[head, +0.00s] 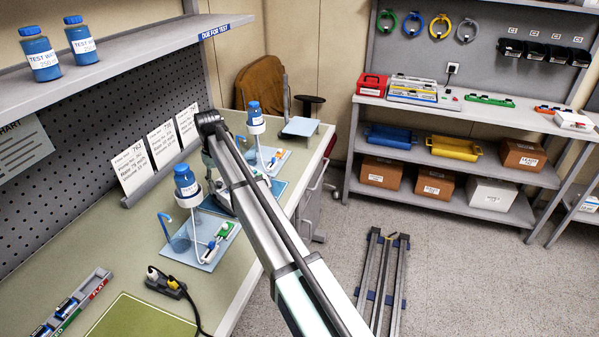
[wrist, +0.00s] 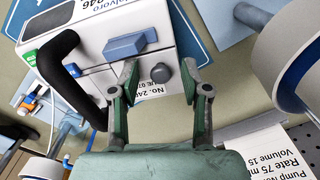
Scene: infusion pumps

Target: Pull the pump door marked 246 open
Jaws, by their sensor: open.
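The white pump marked 246 (wrist: 110,40) fills the upper left of the wrist view, tilted in the picture. A blue bar-shaped piece (wrist: 130,43) stands out from its face. A grey round knob (wrist: 160,72) sits beside a "No. 246" label. A black curved handle (wrist: 52,62) is on its left side. My gripper (wrist: 160,78) is open, its two green fingers apart in front of this face, with the knob showing between the tips. The fingers look empty; whether they touch the pump I cannot tell. In the head view my arm hides most of this pump.
Stands with blue bottles (head: 186,180) (head: 254,113) flank my arm on the bench (head: 135,262). Number cards (head: 131,166) stand behind them. A shelf (head: 130,45) overhangs the bench. In the wrist view, a large white round part (wrist: 290,75) is close on the right.

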